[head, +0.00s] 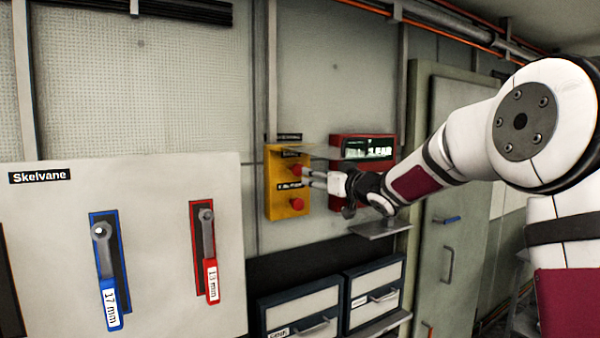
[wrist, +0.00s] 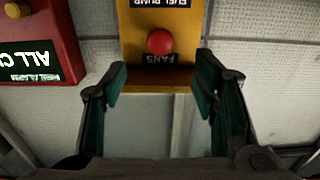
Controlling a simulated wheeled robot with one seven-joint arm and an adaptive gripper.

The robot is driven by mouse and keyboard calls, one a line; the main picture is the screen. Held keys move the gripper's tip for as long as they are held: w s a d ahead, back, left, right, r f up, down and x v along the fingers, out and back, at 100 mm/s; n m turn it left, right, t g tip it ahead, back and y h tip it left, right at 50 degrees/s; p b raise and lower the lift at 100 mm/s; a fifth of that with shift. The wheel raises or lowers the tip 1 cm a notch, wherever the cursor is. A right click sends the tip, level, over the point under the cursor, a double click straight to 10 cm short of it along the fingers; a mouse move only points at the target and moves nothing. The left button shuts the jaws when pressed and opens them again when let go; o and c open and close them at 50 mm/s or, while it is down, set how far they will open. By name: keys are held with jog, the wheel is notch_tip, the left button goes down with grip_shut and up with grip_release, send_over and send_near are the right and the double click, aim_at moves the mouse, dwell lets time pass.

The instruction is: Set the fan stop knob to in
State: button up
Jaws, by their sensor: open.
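A yellow control box (head: 273,207) hangs on the wall with a red knob (head: 297,171) near its top and a second red knob (head: 297,203) below. In the wrist view, which is upside down, the fan stop knob (wrist: 160,41) is round and red beside a black "FANS" label (wrist: 165,59); this matches the upper knob. My gripper (head: 310,178) is in front of the box near that knob. In the wrist view my gripper (wrist: 161,80) is open and empty, its fingers on either side of the knob's line but short of it. I see no contact.
A red alarm panel (head: 336,143) reading "ALL CLEAR" is right of the yellow box. A small grey shelf (head: 380,231) juts out below my wrist. Drawers (head: 300,311) stand below. A white tool board (head: 150,190) with blue and red wrenches is at left.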

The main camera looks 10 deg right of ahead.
aim_at(300, 170)
jog(key=x, duration=1)
jog(key=shift+w+a, duration=0.1)
jog(key=shift+w, duration=0.15)
grip_shut()
